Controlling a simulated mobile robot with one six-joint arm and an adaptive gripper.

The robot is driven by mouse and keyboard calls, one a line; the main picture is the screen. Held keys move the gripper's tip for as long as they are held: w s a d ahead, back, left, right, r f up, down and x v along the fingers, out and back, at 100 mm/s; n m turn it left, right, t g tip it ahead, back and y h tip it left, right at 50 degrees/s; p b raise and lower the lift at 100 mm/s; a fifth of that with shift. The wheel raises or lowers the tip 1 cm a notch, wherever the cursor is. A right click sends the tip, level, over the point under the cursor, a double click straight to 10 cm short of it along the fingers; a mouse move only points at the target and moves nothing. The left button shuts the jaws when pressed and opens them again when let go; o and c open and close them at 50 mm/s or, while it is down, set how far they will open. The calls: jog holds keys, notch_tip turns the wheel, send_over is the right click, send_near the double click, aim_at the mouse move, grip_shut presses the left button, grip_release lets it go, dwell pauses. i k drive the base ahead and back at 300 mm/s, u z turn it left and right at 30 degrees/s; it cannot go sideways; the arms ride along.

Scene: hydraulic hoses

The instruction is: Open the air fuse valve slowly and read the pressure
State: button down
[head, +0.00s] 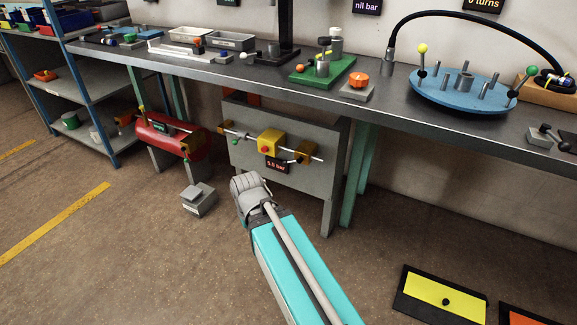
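A grey stand (226,116) under the bench carries a thin horizontal pipe with a yellow block (271,140) that has a red-orange knob on its front. A dark display (277,166) below reads 5.5 bar in red. No label shows which part is the air fuse valve, and its position cannot be told. My turquoise arm reaches up from the bottom, its grey joint in front of the stand's lower left. My gripper's fingers do not show.
A red tank (180,143) stands left of the stand, with a grey box (198,200) on the floor. The long bench (210,72) above carries a green plate (318,72) and a blue disc (440,96). A wall display (367,6) reads nil bar. Floor at left is clear.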

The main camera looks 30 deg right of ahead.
aim_at(286, 162)
jog(key=z, duration=0.95)
jog(key=k, duration=0.55)
jog(key=u, duration=0.35)
jog(key=i, duration=0.5)
